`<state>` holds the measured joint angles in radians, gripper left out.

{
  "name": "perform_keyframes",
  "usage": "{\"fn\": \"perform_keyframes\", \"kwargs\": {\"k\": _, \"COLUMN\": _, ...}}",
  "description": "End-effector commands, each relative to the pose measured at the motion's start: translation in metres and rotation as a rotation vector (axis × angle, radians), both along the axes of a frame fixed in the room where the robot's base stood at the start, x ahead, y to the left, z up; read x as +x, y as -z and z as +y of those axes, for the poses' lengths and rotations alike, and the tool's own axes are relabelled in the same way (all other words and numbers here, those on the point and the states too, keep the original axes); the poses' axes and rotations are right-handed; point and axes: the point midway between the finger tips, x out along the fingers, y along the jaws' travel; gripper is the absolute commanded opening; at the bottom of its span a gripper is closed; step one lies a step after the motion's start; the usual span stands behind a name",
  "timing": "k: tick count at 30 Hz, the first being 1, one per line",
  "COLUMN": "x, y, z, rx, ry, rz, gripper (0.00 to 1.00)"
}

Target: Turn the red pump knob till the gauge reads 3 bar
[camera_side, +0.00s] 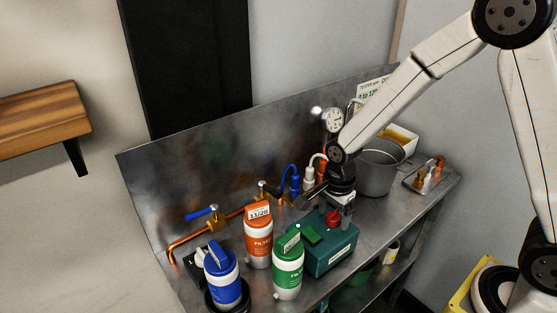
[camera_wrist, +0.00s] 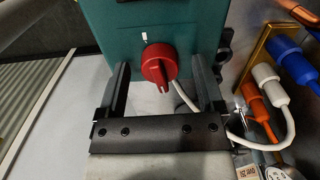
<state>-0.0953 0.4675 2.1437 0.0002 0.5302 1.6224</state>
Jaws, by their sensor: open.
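The red pump knob (camera_wrist: 158,66) sits on the teal pump box (camera_wrist: 108,30) in the wrist view, below a short white mark. In the side view the knob (camera_side: 332,217) shows on top of the teal box (camera_side: 338,252). My gripper (camera_wrist: 166,80) is open, with one finger on each side of the knob and gaps between. In the side view my gripper (camera_side: 345,215) points down at the box, close to the knob. The round white gauge (camera_side: 333,120) stands at the back panel; its needle is too small to read.
Blue (camera_side: 223,275), orange (camera_side: 258,237) and green (camera_side: 288,265) filter bottles stand left of the box. A grey pot (camera_side: 380,165) stands behind right. Blue, white and orange plugs (camera_wrist: 264,80) with a white cable lie right of my gripper in the wrist view.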

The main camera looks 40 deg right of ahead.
Motion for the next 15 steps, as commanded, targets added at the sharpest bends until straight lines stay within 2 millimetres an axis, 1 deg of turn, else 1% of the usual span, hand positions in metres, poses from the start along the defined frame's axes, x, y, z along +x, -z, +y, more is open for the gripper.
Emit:
{"fn": "perform_keyframes", "kwargs": {"k": 8, "x": -0.0001, "y": 0.0007, "z": 0.0000, "rx": 0.000, "ry": 0.000, "rz": 0.000, "gripper": 0.86}}
{"fn": "perform_keyframes", "kwargs": {"k": 9, "x": -0.0001, "y": 0.0007, "z": 0.0000, "rx": 0.000, "ry": 0.000, "rz": 0.000, "gripper": 0.74}}
{"fn": "perform_keyframes", "kwargs": {"k": 11, "x": 0.0000, "y": 0.0006, "z": 0.0000, "rx": 0.000, "ry": 0.000, "rz": 0.000, "gripper": 0.55}}
{"fn": "perform_keyframes", "kwargs": {"k": 12, "x": 0.0000, "y": 0.0006, "z": 0.0000, "rx": 0.000, "ry": 0.000, "rz": 0.000, "gripper": 0.42}}
{"fn": "perform_keyframes", "kwargs": {"k": 14, "x": 0.0000, "y": 0.0005, "z": 0.0000, "rx": 0.000, "ry": 0.000, "rz": 0.000, "gripper": 0.23}}
{"fn": "perform_keyframes", "kwargs": {"k": 15, "x": 0.0000, "y": 0.0005, "z": 0.0000, "rx": 0.000, "ry": 0.000, "rz": 0.000, "gripper": 0.10}}
